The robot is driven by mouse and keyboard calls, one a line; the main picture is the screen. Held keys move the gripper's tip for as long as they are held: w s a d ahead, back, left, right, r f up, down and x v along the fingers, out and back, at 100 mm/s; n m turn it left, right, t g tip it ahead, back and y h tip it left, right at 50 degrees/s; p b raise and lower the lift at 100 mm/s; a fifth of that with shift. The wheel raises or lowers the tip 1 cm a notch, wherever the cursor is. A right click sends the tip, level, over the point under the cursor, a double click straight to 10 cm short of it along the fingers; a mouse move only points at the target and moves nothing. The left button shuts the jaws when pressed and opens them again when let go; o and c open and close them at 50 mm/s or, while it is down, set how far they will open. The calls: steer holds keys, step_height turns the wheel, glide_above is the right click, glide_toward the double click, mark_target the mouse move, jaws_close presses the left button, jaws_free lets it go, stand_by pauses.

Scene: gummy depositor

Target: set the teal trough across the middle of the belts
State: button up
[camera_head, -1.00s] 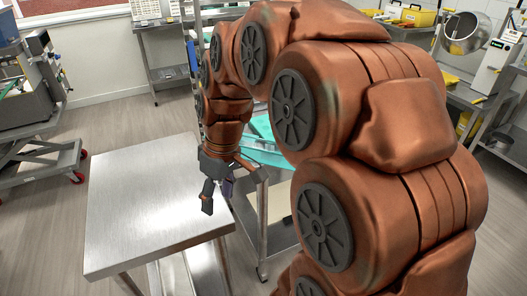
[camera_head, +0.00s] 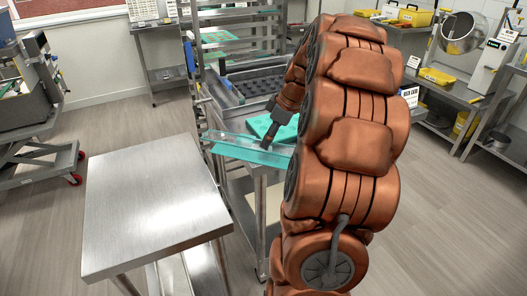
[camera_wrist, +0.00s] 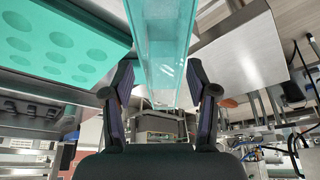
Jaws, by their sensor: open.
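The teal trough (camera_head: 250,152) is a long, see-through channel lying on the cart right of the steel table; its left end juts past the cart's edge. In the wrist view the trough (camera_wrist: 166,45) runs down from the top edge to between the fingertips. My gripper (camera_wrist: 162,92) is open, with one dark finger on each side of the trough's line. In the head view my gripper (camera_head: 269,138) is at the trough's right part, partly hidden by my arm. Whether the fingers touch the trough I cannot tell. I cannot make out the belts in either view.
A teal mould with round hollows (camera_wrist: 60,42) lies beside the trough. The bare steel table (camera_head: 150,200) stands at left, a gap away from the cart. A rack (camera_head: 235,50) and a dark tray with hollows (camera_head: 250,85) are behind. Open floor lies at right.

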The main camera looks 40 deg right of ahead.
steer(key=shift+s+p+x, duration=0.15)
steer(key=shift+p+x, duration=0.2)
steer(key=shift+x, duration=1.05)
steer(key=shift+s+p+x, duration=0.2)
steer(key=shift+p+x, duration=0.15)
steer(key=shift+x, duration=1.05)
steer(key=shift+f, duration=0.15)
steer(key=shift+c, duration=0.3)
jaws_close()
